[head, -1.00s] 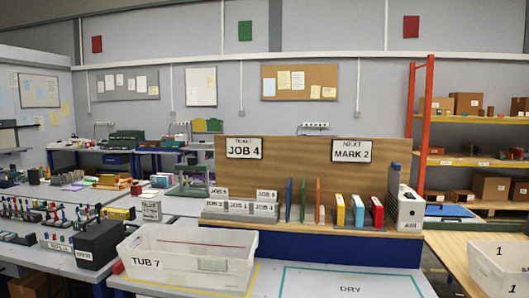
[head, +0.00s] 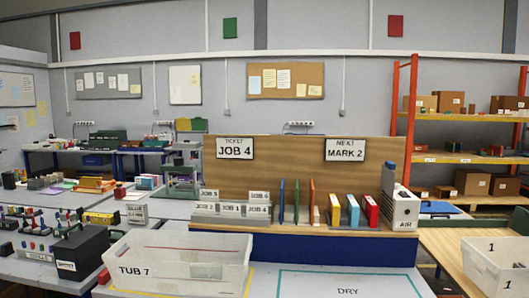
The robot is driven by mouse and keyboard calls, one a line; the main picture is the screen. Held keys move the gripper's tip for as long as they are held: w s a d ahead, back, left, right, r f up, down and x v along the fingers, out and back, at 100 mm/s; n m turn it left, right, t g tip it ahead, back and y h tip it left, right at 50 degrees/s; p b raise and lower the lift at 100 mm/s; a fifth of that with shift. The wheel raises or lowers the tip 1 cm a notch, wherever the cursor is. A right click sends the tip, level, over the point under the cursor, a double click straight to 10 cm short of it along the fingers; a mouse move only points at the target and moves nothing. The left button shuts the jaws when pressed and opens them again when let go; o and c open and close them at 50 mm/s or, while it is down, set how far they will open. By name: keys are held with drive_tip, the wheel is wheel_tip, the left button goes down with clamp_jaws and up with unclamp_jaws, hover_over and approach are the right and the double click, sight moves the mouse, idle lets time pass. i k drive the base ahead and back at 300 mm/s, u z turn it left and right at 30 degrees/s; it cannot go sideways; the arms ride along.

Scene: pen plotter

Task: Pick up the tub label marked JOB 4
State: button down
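A small white label that appears to read JOB 4 (head: 258,211) stands in the front right place of a grey stepped label rack (head: 230,220), left on the bench's raised blue-fronted shelf. Beside it in the front row is a label reading JOB 1 (head: 230,210), with another at the far left. Two more labels stand in the row behind, one of them (head: 258,196) right behind JOB 4. A ticket sign reading JOB 4 (head: 235,147) is fixed to the wooden backboard above. My gripper is not in view.
A clear tub marked TUB 7 (head: 180,268) stands in front of the rack. Coloured upright panels (head: 296,202) and blue, yellow and red cases (head: 353,211) stand to its right, then a white AIR box (head: 405,210). The outlined DRY area (head: 345,284) is bare.

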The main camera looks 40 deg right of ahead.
sight(252, 210)
drive_tip(key=z, duration=0.75)
drive_tip(key=k, duration=1)
drive_tip(key=i, duration=0.9)
